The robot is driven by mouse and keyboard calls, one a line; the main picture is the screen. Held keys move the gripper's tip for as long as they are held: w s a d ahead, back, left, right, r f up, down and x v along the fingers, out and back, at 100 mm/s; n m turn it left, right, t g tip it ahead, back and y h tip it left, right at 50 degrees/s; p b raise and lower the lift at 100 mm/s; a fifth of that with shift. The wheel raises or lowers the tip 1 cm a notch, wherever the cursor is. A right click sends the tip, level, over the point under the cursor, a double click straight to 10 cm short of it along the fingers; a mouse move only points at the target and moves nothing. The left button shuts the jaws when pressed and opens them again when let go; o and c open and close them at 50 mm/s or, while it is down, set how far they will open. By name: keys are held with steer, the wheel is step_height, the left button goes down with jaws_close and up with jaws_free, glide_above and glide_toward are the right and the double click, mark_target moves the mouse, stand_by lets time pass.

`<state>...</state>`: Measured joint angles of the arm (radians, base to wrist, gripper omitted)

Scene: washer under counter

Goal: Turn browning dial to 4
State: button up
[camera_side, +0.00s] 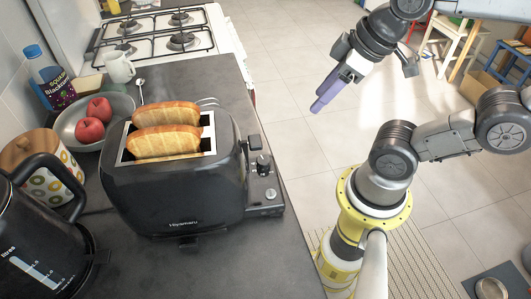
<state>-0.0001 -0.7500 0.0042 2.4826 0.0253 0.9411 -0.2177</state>
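A black toaster (180,196) stands on the dark counter with two slices of bread (166,127) showing in its slots. The dial (263,164) is a small round knob on the toaster's right end panel, below a black lever (254,142). The number it points to is too small to read. My gripper (321,102) has purple fingers and hangs over the floor, to the right of the toaster and apart from it. Its fingers overlap in this view, so any gap between them cannot be told. I see nothing held in it.
A black kettle (40,245), a patterned canister (42,165) and a bowl with two red apples (93,118) stand left of the toaster. A bottle (50,75) and a white mug (119,67) are behind. Space between my gripper and the dial looks clear.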

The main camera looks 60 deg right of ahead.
mark_target(264, 159)
steer(key=shift+o, duration=1.1)
steer(key=a+n, duration=0.1)
steer(key=n, duration=0.1)
steer(key=r+n+g+y, duration=0.1)
steer(key=n, duration=0.1)
steer(key=a+n, duration=0.1)
steer(key=n, duration=0.1)
steer(key=shift+w+a+r+g+y, duration=0.3)
steer(key=shift+r, duration=0.05)
steer(key=w+a+f+n, duration=0.1)
steer(key=w+a+f, duration=0.1)
steer(key=f, duration=0.2)
steer(key=w+a+f+n+g+y, duration=0.1)
steer(key=w+a+f+n, duration=0.1)
steer(key=f, duration=0.2)
steer(key=w+a+f+n+g+y, duration=0.1)
steer(key=w+a+f, duration=0.1)
steer(key=a+f, duration=0.1)
steer(key=shift+f+n, duration=0.3)
steer(key=shift+f, duration=0.45)
jaws_close()
